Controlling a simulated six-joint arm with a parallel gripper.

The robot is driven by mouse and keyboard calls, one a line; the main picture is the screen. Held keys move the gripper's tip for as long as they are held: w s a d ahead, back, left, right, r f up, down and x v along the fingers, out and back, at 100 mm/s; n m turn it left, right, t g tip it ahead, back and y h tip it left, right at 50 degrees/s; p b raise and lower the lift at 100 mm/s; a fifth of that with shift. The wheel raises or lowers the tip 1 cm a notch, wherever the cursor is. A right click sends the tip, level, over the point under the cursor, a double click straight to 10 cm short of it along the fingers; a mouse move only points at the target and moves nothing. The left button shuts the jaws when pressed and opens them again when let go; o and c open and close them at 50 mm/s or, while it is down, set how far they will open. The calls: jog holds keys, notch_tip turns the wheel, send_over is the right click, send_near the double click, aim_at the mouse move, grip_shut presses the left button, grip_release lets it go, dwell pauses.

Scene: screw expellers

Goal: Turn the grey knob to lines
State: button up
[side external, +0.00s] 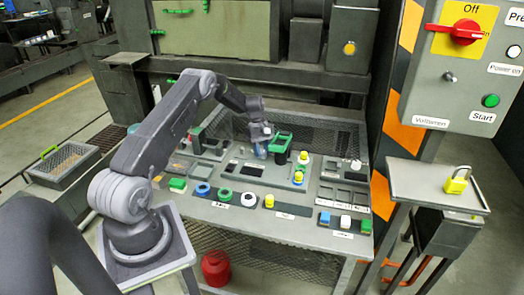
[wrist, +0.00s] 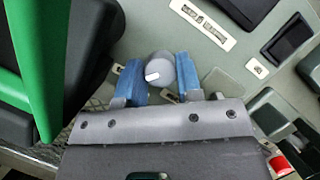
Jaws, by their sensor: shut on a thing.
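The grey knob (wrist: 157,66), round with a white pointer mark on its face, sits on the grey panel in the wrist view. The mark points to the lower left of that picture. My gripper (wrist: 160,75) has its two blue fingers on either side of the knob and is shut on it. In the side view my gripper (side external: 262,148) is low over the middle of the workbench. The knob is hidden there behind my gripper.
A green-topped dark box (side external: 281,143) stands close beside my gripper; its green edge (wrist: 35,60) fills the left of the wrist view. A white label plate (wrist: 202,24) lies near the knob. Yellow and white pieces (side external: 298,176) stand to the right on the bench (side external: 250,212).

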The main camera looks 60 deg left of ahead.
dwell(0.3)
jog(key=o, duration=0.6)
jog(key=shift+o, duration=0.2)
jog(key=v, duration=1.3)
jog(key=shift+r, duration=0.45)
jog(key=shift+o, duration=0.4)
jog(key=shift+w, duration=0.1)
